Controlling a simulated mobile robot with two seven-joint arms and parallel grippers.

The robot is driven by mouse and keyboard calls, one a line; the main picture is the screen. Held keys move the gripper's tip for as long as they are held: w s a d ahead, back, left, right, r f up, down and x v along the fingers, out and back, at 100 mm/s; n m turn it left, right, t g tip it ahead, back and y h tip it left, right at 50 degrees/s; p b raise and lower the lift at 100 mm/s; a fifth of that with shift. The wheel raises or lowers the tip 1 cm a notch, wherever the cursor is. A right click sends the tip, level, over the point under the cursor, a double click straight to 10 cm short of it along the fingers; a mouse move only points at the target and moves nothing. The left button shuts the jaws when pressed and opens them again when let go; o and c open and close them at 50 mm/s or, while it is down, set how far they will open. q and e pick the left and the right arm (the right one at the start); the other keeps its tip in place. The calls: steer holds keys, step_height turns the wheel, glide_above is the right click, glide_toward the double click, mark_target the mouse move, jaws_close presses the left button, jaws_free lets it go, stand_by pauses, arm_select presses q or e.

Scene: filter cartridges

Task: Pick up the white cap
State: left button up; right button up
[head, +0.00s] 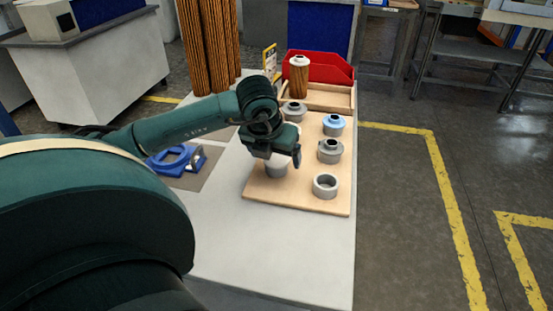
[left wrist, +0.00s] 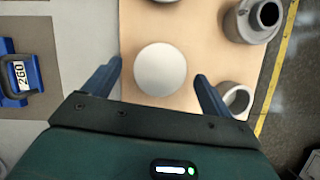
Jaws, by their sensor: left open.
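The white cap (left wrist: 160,69) shows in the left wrist view as a plain round disc seen from above, over the light wooden board (left wrist: 195,20). My left gripper (left wrist: 157,70) is open, with one blue finger on each side of the cap and a gap to each. In the head view my left gripper (head: 273,154) points down over the left part of the wooden board (head: 300,197). A grey holder (head: 277,168) shows just under it; the gripper mostly hides the cap there. I cannot tell the height between fingers and cap. My right gripper is not in view.
Grey holders stand on the board: an empty ring (head: 326,186), one at right (head: 330,151) and one behind (head: 293,112). A blue-topped piece (head: 334,125) is at the back right. A brown cartridge (head: 299,80) stands before the red bin (head: 330,69). Blue parts (head: 173,160) lie left.

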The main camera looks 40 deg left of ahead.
arm_select(q)
steer(key=c, duration=1.1)
steer(key=shift+o, duration=0.2)
steer(key=shift+r, duration=0.1)
